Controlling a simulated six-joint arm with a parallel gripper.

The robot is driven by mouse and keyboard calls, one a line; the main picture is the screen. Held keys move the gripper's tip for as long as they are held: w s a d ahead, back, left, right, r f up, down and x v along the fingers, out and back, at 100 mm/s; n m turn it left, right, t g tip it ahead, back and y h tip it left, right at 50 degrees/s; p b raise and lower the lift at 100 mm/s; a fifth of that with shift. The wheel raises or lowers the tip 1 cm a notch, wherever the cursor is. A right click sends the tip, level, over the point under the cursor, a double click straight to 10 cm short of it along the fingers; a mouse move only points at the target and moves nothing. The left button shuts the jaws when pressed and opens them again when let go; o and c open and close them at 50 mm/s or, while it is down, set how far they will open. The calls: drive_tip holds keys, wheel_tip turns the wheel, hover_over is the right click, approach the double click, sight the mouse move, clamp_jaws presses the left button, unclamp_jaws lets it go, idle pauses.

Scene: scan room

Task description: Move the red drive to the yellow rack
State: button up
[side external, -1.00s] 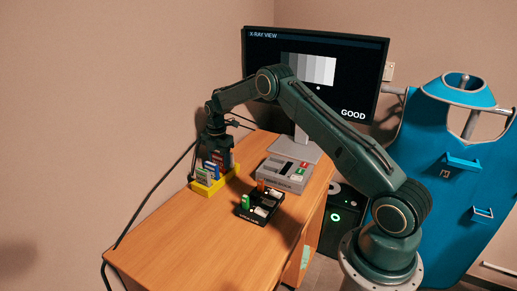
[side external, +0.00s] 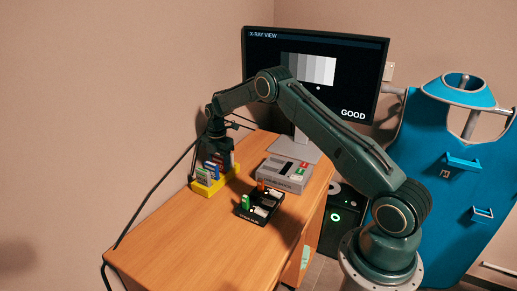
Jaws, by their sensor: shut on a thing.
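The yellow rack (side external: 207,190) stands at the table's far left edge. Several upright drives are in it, among them a green-and-white one (side external: 203,175) at the front and a blue one (side external: 210,170) behind it. My gripper (side external: 219,154) points down over the back part of the rack and is shut on a drive there. This looks like the red drive (side external: 217,160), which shows only as a small reddish patch among the others. Its lower end is hidden, so I cannot tell how deep it sits in the rack.
A black tray (side external: 250,216) with a green drive (side external: 245,202), an orange drive (side external: 261,186) and pale ones is right of the rack. A grey device (side external: 284,180) with red and green buttons is behind it. The monitor (side external: 350,75) reads GOOD. The front table is clear.

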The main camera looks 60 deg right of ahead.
drive_tip(key=shift+f, duration=0.15)
drive_tip(key=o, duration=1.3)
drive_tip(key=shift+r, duration=3.5)
drive_tip(key=shift+r, duration=0.1)
